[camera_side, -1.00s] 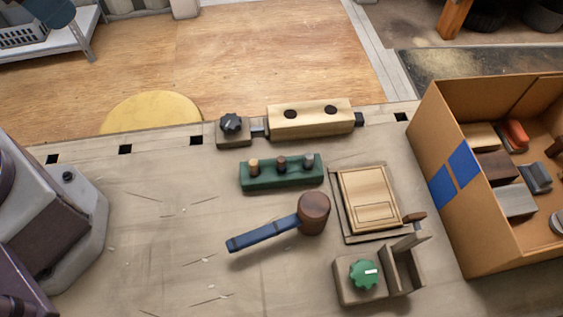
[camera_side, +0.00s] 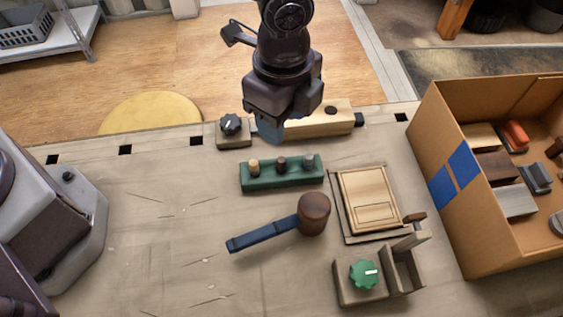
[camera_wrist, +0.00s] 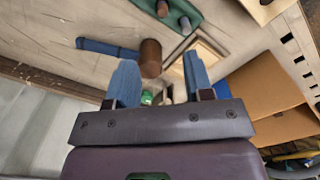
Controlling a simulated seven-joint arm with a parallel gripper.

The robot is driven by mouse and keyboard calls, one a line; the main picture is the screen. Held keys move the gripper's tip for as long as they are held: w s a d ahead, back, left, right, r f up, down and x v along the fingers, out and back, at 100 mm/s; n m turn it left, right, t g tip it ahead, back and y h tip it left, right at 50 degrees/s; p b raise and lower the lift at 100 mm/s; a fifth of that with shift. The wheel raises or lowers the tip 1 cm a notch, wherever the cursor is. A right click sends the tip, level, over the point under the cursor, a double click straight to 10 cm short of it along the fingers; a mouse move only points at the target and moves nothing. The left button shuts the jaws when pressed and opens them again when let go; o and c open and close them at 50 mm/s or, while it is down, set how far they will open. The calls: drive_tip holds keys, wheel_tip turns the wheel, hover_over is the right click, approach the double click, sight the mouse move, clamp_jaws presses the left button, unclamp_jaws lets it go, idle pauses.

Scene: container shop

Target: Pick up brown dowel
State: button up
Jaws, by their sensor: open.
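The brown dowel (camera_side: 282,163) stands upright in the middle of a green rack (camera_side: 265,184). A tan dowel (camera_side: 254,166) is on its left and a grey dowel (camera_side: 308,160) on its right. In the wrist view the brown dowel (camera_wrist: 162,9) shows at the top edge, with the rack (camera_wrist: 195,9) cut off by the frame. My gripper (camera_side: 272,130) is above and behind the rack in the side view, apart from the dowels. In the wrist view my gripper (camera_wrist: 160,77) has its two blue fingers wide apart with nothing held between them.
A wooden block with holes (camera_side: 340,120) lies behind the rack, partly hidden by my gripper. A mallet (camera_side: 314,213) lies in front. A framed wooden panel (camera_side: 370,195) and a green-knobbed fixture (camera_side: 364,274) are at right. An orange-brown box (camera_side: 435,145) stands farther right.

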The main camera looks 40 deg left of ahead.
sight(282, 159)
wheel_tip(282, 159, down, 8)
drive_tip(key=shift+r, duration=0.25)
drive_tip(key=shift+w+a+f, duration=0.15)
drive_tip(key=shift+f, duration=1.2)
drive_tip(key=shift+w+a+f, duration=0.1)
drive_tip(key=shift+a+f, duration=0.05)
drive_tip(key=shift+f, duration=1.2)
drive_tip(key=shift+c, duration=0.4)
clamp_jaws()
